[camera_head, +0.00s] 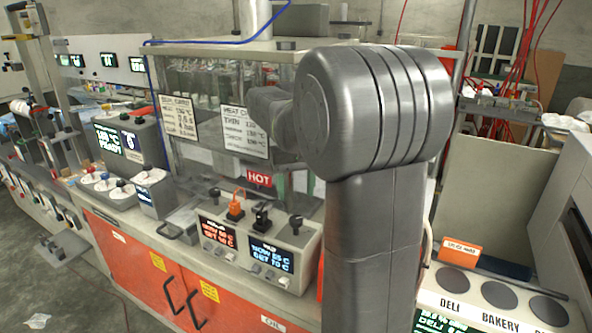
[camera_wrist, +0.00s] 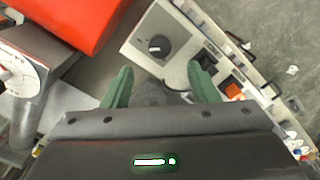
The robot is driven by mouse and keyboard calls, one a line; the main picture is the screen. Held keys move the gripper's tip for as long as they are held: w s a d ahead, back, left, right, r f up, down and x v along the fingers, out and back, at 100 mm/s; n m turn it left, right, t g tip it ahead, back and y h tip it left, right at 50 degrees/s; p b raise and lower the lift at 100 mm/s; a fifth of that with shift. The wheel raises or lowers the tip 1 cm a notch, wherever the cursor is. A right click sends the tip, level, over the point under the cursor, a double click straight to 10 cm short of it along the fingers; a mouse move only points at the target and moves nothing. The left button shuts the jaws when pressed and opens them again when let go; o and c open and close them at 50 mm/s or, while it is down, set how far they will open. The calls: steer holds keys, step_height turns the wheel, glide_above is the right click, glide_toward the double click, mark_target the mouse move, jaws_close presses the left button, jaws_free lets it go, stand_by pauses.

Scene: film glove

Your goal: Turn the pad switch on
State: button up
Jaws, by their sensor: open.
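A grey control box (camera_head: 285,262) stands on the bench with an orange switch (camera_head: 236,209), a black switch (camera_head: 262,217) and a dark round knob (camera_head: 295,223) along its top. Two lit displays sit on its front; which control is the pad switch, and its setting, I cannot tell. In the wrist view the knob (camera_wrist: 158,45) lies just beyond my open gripper (camera_wrist: 160,82), between its green fingers in the picture. The black switch (camera_wrist: 207,57) and orange switch (camera_wrist: 234,90) lie to the right. My gripper appears empty and apart from the controls. My arm largely hides it in the head view.
A glass-sided cabinet with paper signs and a red HOT label (camera_head: 259,178) stands behind the box. A red surface (camera_wrist: 75,30) is at the upper left of the wrist view. A row of other devices continues left.

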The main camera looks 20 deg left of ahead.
step_height(320, 180, up, 6)
glide_above(296, 218)
steer(key=shift+f, duration=0.1)
stand_by(0.5)
step_height(296, 218, down, 14)
steer(key=shift+r+p, duration=0.1)
steer(key=shift+p, duration=0.2)
stand_by(0.5)
